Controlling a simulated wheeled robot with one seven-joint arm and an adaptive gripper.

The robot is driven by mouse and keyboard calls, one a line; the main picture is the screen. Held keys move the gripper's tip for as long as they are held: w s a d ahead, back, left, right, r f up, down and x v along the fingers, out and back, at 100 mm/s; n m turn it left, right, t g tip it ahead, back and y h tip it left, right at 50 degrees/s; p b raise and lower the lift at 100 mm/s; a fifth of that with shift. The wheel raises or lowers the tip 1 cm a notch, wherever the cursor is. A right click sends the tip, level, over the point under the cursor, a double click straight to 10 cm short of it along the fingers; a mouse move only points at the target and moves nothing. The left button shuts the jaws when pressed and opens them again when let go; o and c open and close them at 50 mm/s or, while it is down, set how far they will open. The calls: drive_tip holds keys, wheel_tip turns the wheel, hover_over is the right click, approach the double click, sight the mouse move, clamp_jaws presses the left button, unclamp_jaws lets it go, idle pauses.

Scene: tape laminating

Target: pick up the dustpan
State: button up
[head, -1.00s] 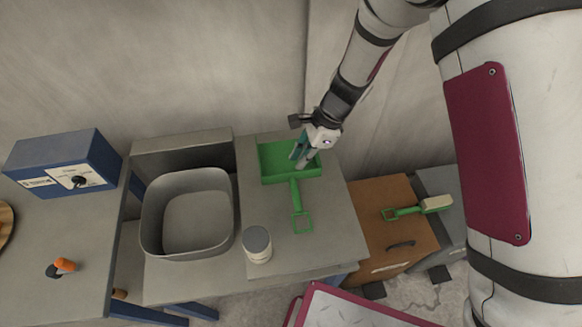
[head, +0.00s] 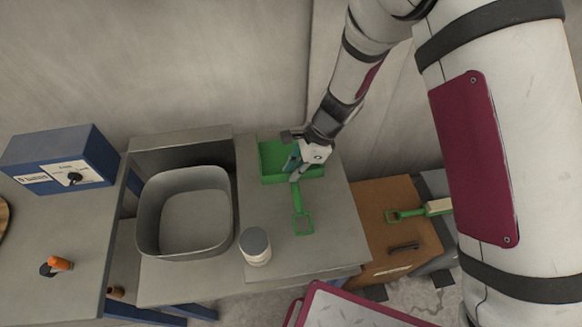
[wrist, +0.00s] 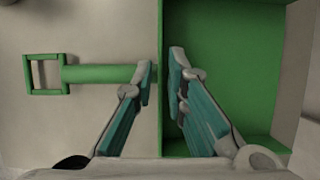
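The green dustpan (head: 302,207) lies on the grey table, its pan toward the wall and its handle toward the near edge. In the wrist view the handle (wrist: 95,74) runs left to a square loop, and the pan (wrist: 230,60) fills the right side. My gripper (head: 295,175) is over the place where handle and pan meet. In the wrist view my gripper (wrist: 162,68) is partly open, one fingertip on the handle side and one on the pan side of the pan's edge. Whether the fingertips touch it I cannot tell.
A grey basin (head: 183,212) and a lidded white jar (head: 256,246) stand left of the dustpan. A green-handled brush (head: 420,211) lies on the brown cabinet (head: 375,225) at right. A blue box (head: 62,160) stands at far left. The tabletop right of the handle is clear.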

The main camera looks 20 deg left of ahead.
clamp_jaws()
